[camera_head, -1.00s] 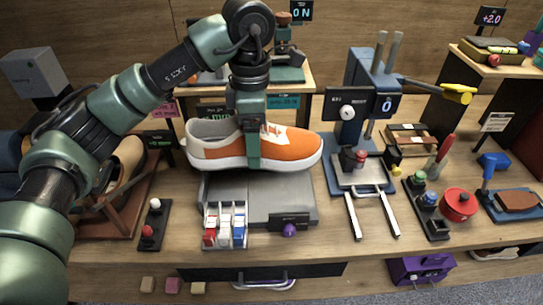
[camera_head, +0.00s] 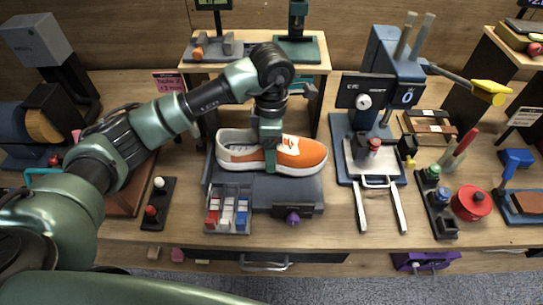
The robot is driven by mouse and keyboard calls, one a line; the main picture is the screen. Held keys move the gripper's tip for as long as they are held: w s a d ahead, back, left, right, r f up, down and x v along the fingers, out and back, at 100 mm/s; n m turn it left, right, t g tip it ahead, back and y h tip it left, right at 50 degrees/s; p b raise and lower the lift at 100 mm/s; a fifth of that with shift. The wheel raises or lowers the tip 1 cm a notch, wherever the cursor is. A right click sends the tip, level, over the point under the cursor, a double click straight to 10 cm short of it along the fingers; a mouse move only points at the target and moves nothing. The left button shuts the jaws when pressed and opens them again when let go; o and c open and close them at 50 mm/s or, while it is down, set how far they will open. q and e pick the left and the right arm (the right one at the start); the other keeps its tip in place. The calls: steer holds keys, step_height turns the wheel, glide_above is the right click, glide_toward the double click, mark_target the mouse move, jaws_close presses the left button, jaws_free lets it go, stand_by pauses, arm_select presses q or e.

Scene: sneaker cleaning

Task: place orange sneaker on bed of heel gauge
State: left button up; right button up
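The orange sneaker (camera_head: 300,153), with a white toe strip and cream heel, lies level with its heel to the left and toe to the right. My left gripper (camera_head: 271,160) comes down over its middle and is shut on it, one finger showing on the near side. The sneaker is over the back part of a low grey bed (camera_head: 297,188); whether its sole touches the bed cannot be told. The bed has a dark front panel with a purple knob (camera_head: 293,218). The far finger is hidden. My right gripper is not in view.
A tray of red, white and blue pieces (camera_head: 229,228) stands at the bed's front left. A press-like stand with a dial (camera_head: 364,102) is to the right. A red round tin (camera_head: 471,204) is farther right. A raised shelf (camera_head: 310,68) is behind.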

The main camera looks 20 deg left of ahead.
arm_select(q)
steer(key=shift+f+p, duration=0.5)
steer(key=shift+f, duration=2.2)
steer(key=o, duration=1.5)
steer(key=shift+f, duration=0.1)
